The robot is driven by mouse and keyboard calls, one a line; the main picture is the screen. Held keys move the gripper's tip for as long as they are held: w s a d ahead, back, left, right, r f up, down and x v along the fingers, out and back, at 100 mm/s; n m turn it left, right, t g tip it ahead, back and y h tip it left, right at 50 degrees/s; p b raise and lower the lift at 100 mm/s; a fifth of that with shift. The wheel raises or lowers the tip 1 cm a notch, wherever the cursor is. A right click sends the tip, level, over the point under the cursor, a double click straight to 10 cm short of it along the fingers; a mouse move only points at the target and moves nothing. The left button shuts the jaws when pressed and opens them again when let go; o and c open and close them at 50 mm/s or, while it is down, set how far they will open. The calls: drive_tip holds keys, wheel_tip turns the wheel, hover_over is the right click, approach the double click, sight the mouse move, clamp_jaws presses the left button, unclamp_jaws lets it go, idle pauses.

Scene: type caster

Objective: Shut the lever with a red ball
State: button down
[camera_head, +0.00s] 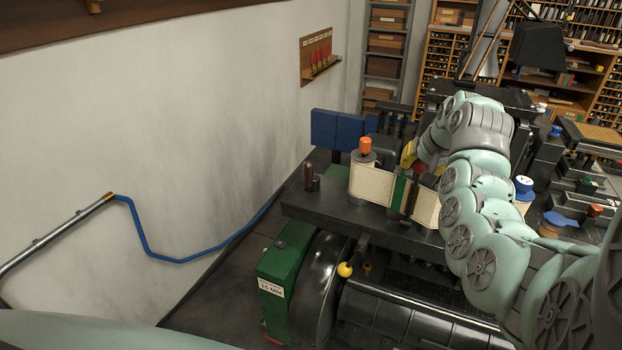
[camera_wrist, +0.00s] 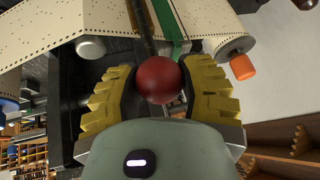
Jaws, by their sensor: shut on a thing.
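The red ball (camera_wrist: 160,80) shows in the wrist view between the two yellow ridged fingers of my gripper (camera_wrist: 160,92). It sits at the end of a dark lever rod (camera_wrist: 140,25) that runs up to the top edge of that view. My gripper is shut on the ball.
A cream perforated paper band (camera_head: 372,185) stands on the dark machine, which my arm reaches over. A white wall is at left, with a blue pipe (camera_head: 180,260).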

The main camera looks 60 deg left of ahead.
drive_tip(key=shift+w, duration=0.25)
idle(0.4)
drive_tip(key=shift+c, duration=2.3)
unclamp_jaws()
drive_tip(key=shift+a, duration=0.15)
drive_tip(key=v, duration=1.2)
drive_tip(key=shift+w, duration=0.2)
drive_tip(key=shift+r, duration=0.1)
